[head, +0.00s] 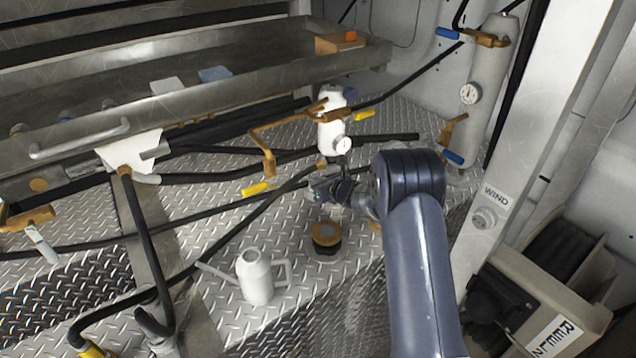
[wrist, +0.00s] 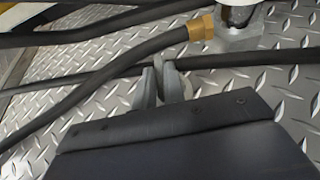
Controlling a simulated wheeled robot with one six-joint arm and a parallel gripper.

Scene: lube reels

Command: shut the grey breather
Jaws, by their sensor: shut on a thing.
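My gripper (head: 318,190) is low over the tread-plate floor, below the white filter bowl with a gauge. In the wrist view its two grey fingers (wrist: 158,78) are close together beside a black hose. A thin grey piece (wrist: 157,63) shows between the fingertips, and they are shut on it. It may be the handle of the grey breather, but I cannot tell for sure. Most of it is hidden by the fingers and my wrist.
The white filter (head: 332,125) has brass fittings and a yellow-handled valve (head: 365,115). Black hoses (head: 240,172) cross near my gripper. A black cap with a tan top (head: 326,237) and a white watering can (head: 255,277) stand in front. A steel tray (head: 255,82) hangs behind.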

